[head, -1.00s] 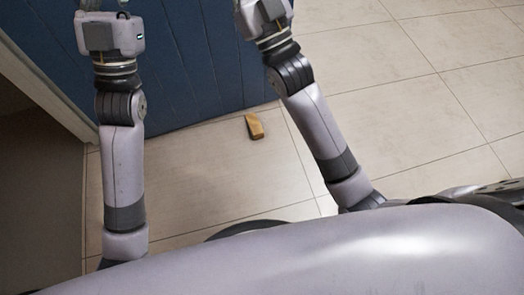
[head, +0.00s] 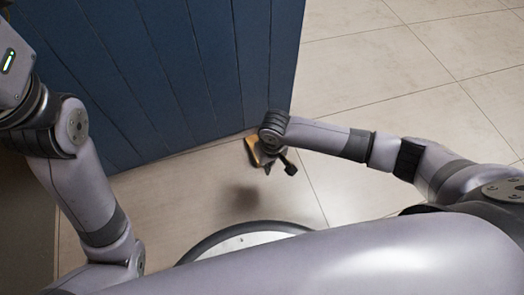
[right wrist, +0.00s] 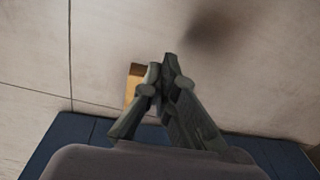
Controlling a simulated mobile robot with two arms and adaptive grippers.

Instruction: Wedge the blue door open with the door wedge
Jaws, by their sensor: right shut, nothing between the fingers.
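The blue door (head: 180,70) fills the upper left of the head view; its lower part is also in the right wrist view (right wrist: 60,145). The tan door wedge (head: 251,148) lies on the floor close to the door's bottom edge, near its free corner. In the head view my right gripper partly covers it. In the right wrist view the wedge (right wrist: 133,82) shows just left of the fingers, partly hidden by them. My right gripper (right wrist: 163,66) points down, its fingers shut and empty. My left gripper is beyond the head view's edge; only that arm shows.
The pale tiled floor (head: 400,60) is clear to the right of the door. A dark shadow lies on the floor in front of the wedge. My own base and body fill the bottom of the head view.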

